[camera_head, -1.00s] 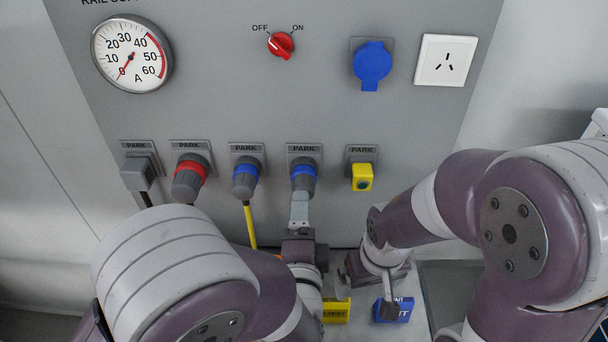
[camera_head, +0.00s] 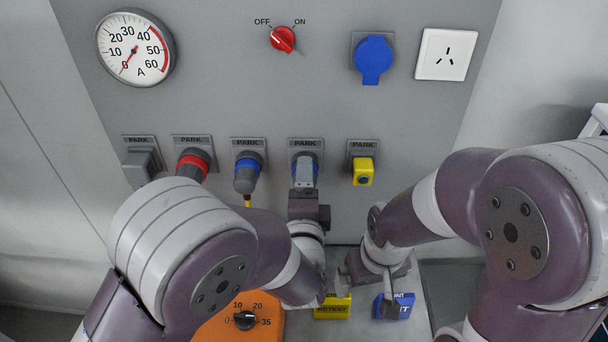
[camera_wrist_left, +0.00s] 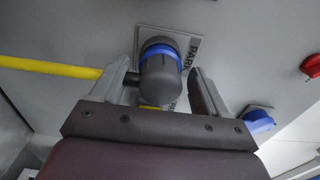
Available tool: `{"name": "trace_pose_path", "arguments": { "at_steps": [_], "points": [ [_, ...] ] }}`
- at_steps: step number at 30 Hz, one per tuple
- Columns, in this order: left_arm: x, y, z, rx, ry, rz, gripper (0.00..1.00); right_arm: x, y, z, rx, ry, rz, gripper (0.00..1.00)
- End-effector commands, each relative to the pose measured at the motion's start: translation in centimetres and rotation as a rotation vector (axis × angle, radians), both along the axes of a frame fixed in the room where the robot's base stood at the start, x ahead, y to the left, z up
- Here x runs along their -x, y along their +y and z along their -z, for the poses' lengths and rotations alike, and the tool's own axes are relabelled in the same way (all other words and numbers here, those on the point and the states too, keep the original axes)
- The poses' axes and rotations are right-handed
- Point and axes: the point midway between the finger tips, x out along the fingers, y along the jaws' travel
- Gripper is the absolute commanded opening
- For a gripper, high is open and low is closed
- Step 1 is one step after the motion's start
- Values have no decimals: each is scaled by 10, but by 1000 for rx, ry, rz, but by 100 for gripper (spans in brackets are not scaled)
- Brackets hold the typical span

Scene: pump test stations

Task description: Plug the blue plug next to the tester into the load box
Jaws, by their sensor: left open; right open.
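Two grey plugs with blue rings sit in PARK holders on the grey panel: one on the left (camera_head: 247,175) and one on the right (camera_head: 306,158). My left gripper (camera_head: 304,175) is in front of the right one and hides much of it. In the left wrist view this plug (camera_wrist_left: 160,77) stands between the open fingers of my left gripper (camera_wrist_left: 168,88), with gaps beside it. A blue socket with a lid (camera_head: 373,58) is higher on the panel. My right gripper (camera_head: 366,292) is low by the blue block, open. I cannot tell which part is the load box or tester.
A red-ringed plug (camera_head: 193,163), a grey plug (camera_head: 140,165) and a yellow plug (camera_head: 363,172) occupy other holders. Below are an orange box with a dial (camera_head: 215,329), a yellow block (camera_head: 331,308) and a blue block (camera_head: 405,308). A yellow cable (camera_wrist_left: 50,66) runs beside the left gripper.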

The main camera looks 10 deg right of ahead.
Motion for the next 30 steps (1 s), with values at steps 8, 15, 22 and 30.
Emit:
{"name": "trace_pose_path", "arguments": {
  "at_steps": [8,15,22,30],
  "points": [
    [-14,-3,0,0,1,0,74,0,0,-3,0,0,0,100],
    [-14,-3,0,0,1,0,74,0,0,-2,0,0,0,100],
    [-14,-3,0,0,1,0,74,0,0,-2,0,0,0,100],
    [-14,-3,-1,0,1,0,74,0,0,-7,0,0,0,100]
  ]
}}
